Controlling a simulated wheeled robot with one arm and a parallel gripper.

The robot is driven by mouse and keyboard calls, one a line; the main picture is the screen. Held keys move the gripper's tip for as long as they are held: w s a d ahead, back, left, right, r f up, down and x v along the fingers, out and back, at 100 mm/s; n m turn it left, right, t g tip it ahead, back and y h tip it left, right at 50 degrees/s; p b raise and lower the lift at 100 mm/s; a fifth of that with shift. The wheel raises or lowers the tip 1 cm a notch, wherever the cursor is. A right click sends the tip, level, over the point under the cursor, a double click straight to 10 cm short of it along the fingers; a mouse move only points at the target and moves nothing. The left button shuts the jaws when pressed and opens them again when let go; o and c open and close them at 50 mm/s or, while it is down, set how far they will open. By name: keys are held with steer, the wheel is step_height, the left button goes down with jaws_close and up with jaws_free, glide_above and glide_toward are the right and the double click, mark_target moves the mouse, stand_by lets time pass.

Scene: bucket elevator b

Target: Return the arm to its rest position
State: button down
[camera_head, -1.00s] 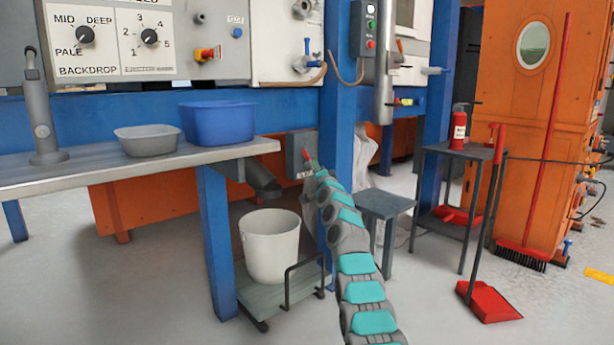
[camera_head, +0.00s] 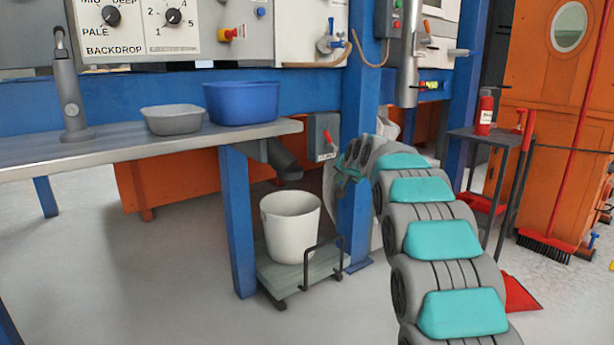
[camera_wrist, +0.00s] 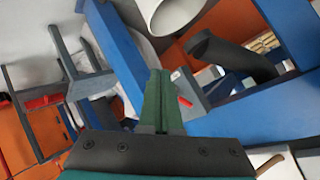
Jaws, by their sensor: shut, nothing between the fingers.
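My arm rises from the lower right of the head view and bends back toward the blue post. My gripper (camera_head: 345,172) is at its far end, small and partly hidden by the wrist links, in front of the post. In the wrist view the green fingers (camera_wrist: 160,74) are together, with nothing between them. A grey box (camera_head: 318,128) with a red lever (camera_head: 328,138) is on the frame just left of the wrist. The red lever also shows in the wrist view (camera_wrist: 184,102), just beyond the fingers; the gripper appears apart from it.
A metal bench (camera_head: 60,155) with a grey basin (camera_head: 172,120) and a blue tub (camera_head: 243,104) is on the left. A white bucket (camera_head: 290,232) stands on a low cart below. The blue post (camera_head: 357,225) stands close by my wrist. A small table (camera_head: 490,136) holds a fire extinguisher (camera_head: 484,113).

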steer(key=s+d+f+n+g+h, duration=0.15)
steer(key=s+f+g, duration=0.35)
steer(key=s, duration=1.8)
steer(key=s+d+f+n+g, duration=0.2)
steer(key=s+f+g, duration=0.3)
steer(key=s, duration=1.8)
steer(key=s+d+f+n+g+h, duration=0.2)
steer(key=s+f, duration=0.5)
steer(key=s, duration=1.6)
step_height(320, 180, up, 14)
steer(key=g+y+p, duration=0.1)
steer(key=p, duration=1.3)
steer(key=shift+w+p, duration=0.15)
steer(key=shift+p, duration=0.25)
steer(key=shift+a+r, duration=0.1)
